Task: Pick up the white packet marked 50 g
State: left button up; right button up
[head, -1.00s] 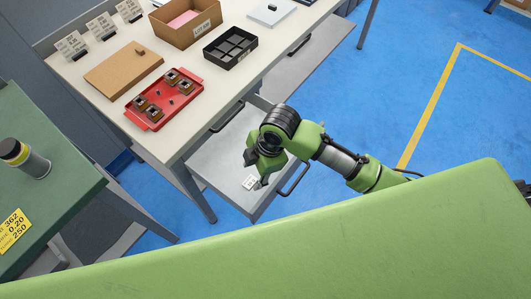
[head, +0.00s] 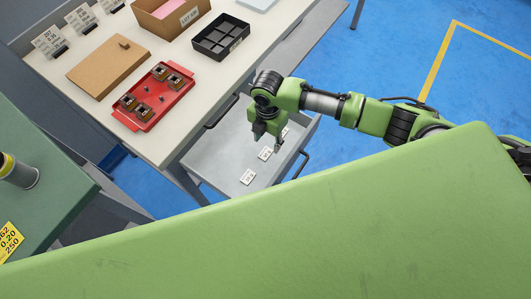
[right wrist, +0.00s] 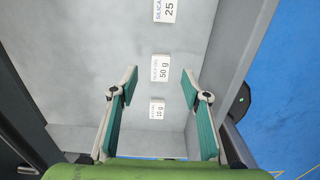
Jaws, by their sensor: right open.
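The white packet marked 50 g (right wrist: 160,68) lies flat on the grey drawer floor (right wrist: 105,40), the middle one of three packets in a row. In the head view the middle packet (head: 265,154) lies just below my right gripper (head: 266,141); its print is too small to read there. My right gripper (right wrist: 159,76) is open and empty, pointing down into the drawer. In the wrist view its fingers stand left and right of the 50 g packet, apart from it. My left gripper is not in view.
A packet marked 10 g (right wrist: 157,110) and one marked SILICA 25 (right wrist: 165,10) lie either side of it. The drawer's walls and handle (head: 300,165) are close by. The table above holds a red tray (head: 137,124), a black tray (head: 207,47) and a cardboard box (head: 150,22).

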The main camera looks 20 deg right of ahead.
aim_at(268, 150)
jog(key=shift+d+f, duration=0.1)
jog(key=shift+f, duration=2.65)
jog(key=c, duration=1)
